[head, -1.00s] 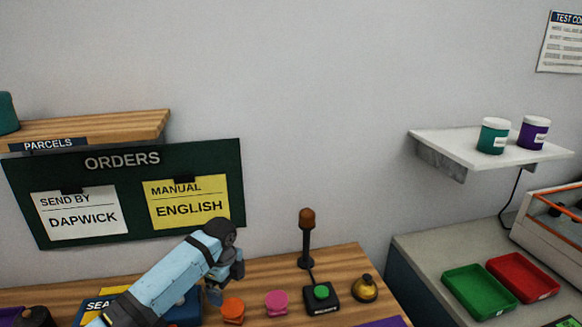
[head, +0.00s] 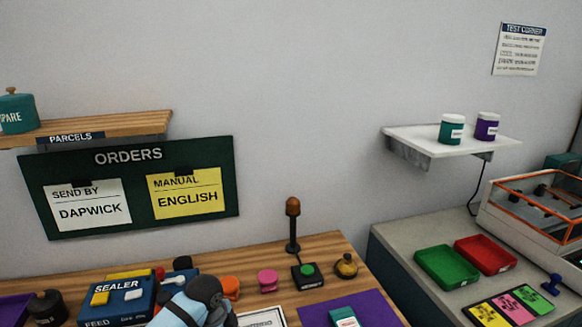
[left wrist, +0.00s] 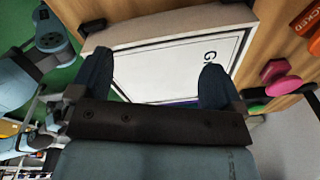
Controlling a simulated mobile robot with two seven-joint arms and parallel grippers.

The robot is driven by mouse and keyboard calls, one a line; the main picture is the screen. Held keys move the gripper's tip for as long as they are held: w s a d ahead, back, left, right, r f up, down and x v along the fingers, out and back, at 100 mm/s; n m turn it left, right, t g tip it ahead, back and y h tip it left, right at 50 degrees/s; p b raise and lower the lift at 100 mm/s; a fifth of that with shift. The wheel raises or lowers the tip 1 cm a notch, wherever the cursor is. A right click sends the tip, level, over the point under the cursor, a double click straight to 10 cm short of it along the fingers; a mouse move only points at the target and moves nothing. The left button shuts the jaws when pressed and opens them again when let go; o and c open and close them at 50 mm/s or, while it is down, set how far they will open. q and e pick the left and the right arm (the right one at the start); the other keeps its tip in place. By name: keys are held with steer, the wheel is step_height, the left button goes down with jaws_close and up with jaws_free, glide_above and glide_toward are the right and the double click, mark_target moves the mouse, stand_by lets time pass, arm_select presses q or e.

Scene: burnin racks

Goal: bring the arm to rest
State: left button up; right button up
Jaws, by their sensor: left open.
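My left arm (head: 190,308), light blue with dark joints, comes in at the bottom of the head view in front of the wooden bench. Its fingers are hidden there. In the left wrist view my left gripper (left wrist: 156,80) is open, its two dark blue fingers spread apart with nothing seen between them. My right gripper is not seen.
The wooden bench (head: 335,262) holds a blue sealer (head: 125,305), orange and pink knobs (head: 268,280), a green-button box (head: 308,277), a lamp post (head: 293,225), a bell (head: 346,266) and a purple mat (head: 375,308). Red and green trays (head: 445,268) stand on the right counter.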

arm_select(q)
steer(key=s+n, duration=0.1)
steer(key=s, duration=0.1)
steer(key=s+f+n, duration=0.1)
steer(key=s, duration=0.1)
steer(key=s+f, duration=0.1)
steer(key=s, duration=0.2)
steer(key=shift+s+d+n+h, duration=0.1)
steer(key=shift+d+n+h, duration=0.3)
steer(key=s+a+r+n+t+y, duration=0.15)
steer(key=s+a+n, duration=0.3)
steer(key=s, duration=0.45)
steer(key=s+a+r+n+t, duration=0.1)
steer(key=s+a+r+n, duration=0.15)
steer(key=s+n, duration=0.4)
steer(key=s+a+r+n+t, duration=0.1)
steer(key=s+a+n, duration=0.25)
steer(key=s, duration=0.65)
steer(key=w+d+f+m+t+h+p, duration=0.1)
steer(key=w+d+f+t+h+p, duration=0.2)
steer(key=w+d+f+t+p, duration=0.2)
steer(key=d+f+t+p, duration=0.1)
steer(key=t+p, duration=0.1)
steer(key=p, duration=0.1)
steer(key=shift+w+d, duration=0.15)
steer(key=shift+w, duration=0.25)
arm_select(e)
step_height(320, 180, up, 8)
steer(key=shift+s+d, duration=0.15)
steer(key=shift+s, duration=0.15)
